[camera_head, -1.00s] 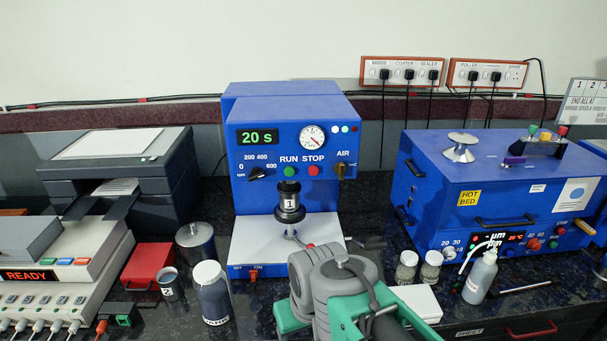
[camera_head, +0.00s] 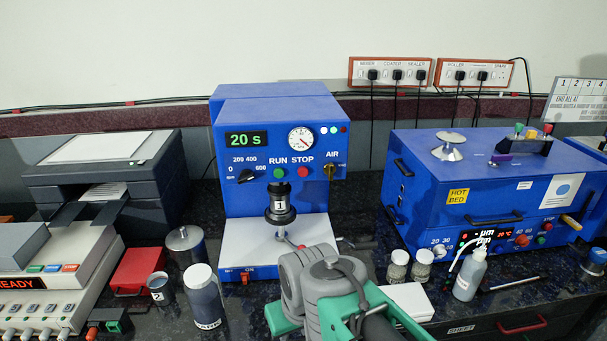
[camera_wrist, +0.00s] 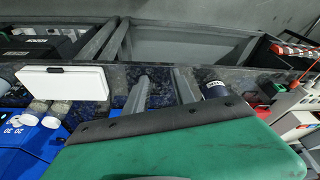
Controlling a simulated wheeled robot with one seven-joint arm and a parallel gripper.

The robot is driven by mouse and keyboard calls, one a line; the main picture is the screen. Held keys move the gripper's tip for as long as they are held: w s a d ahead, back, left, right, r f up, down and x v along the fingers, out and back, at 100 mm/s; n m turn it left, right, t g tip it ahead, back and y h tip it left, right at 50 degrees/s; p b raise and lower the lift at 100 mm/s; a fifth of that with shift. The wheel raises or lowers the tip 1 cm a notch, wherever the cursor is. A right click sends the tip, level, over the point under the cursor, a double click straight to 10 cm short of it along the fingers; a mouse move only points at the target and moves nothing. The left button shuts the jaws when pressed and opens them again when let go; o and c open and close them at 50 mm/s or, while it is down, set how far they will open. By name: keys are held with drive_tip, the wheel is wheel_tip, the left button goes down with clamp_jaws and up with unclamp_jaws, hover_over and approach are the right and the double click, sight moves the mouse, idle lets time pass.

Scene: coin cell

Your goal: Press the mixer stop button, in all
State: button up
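The mixer (camera_head: 225,185) is the blue machine in the middle of the head view. Its display reads 20 s in green. The red STOP button (camera_head: 302,174) is on its front panel, right of the green RUN button (camera_head: 278,173). A dark cup marked 1 (camera_head: 280,205) stands at the mixer's front. My grey and green arm is in front of the mixer, low in the head view, and its fingertips cannot be made out there. In the wrist view my gripper (camera_wrist: 160,88) shows two grey fingers apart with nothing between them. The STOP button is not seen in the wrist view.
A blue hot-bed machine (camera_head: 415,195) stands at the right, with small jars and a wash bottle (camera_head: 468,272) before it. A white box (camera_head: 408,302) lies right of my arm.

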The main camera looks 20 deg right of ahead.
clamp_jaws()
idle(1.1)
